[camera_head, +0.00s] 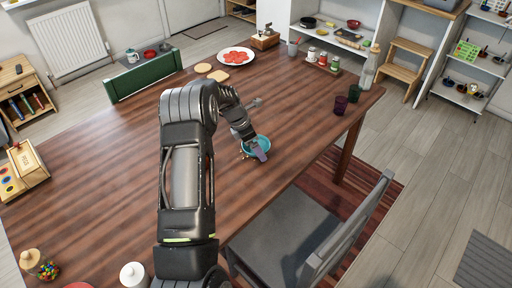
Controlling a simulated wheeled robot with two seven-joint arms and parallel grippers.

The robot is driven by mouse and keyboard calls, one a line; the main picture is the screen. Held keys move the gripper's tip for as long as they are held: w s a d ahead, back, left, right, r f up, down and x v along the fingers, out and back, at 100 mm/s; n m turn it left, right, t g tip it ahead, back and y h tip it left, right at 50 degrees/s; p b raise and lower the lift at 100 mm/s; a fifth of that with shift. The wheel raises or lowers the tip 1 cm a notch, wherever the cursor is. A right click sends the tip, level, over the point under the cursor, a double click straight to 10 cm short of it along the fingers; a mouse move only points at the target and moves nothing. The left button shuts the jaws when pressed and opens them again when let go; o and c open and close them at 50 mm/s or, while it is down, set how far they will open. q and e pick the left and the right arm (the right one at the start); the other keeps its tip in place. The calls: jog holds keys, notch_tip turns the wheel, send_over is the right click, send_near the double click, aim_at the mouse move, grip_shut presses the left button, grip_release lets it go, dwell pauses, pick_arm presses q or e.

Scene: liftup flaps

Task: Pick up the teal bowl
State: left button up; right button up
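The teal bowl (265,142) stands on the wooden table, near its right-hand edge. One arm is in view, coming in from the bottom left of centre, and I take it for my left arm. Its gripper (256,152) is down at the bowl's near side, with a finger over the near rim. The gripper and wrist hide part of the bowl. I cannot tell whether the fingers are closed on the rim. My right gripper is not in view.
The brown table (110,155) is mostly clear around the bowl. A plate with red food (236,57) and bread slices (218,76) lie at the far side. A grey chair (290,235) stands at the near right edge.

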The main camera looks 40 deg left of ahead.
pick_arm(q)
jog(key=shift+r, duration=0.1)
notch_tip(320, 180, up, 10)
jog(key=b, duration=0.1)
dwell(0.3)
dwell(0.4)
jog(key=s+d+m+g, duration=0.3)
jog(key=s+d+m, duration=0.2)
jog(key=d+m, duration=0.4)
jog(key=s+d+m+g+h, duration=0.1)
jog(key=s+d+m+g, duration=0.2)
jog(key=d+m, duration=0.7)
jog(key=s+d+r, duration=0.1)
jog(key=s+d, duration=0.1)
jog(key=d, duration=0.8)
jog(key=shift+g, duration=0.3)
jog(key=shift+f, duration=0.1)
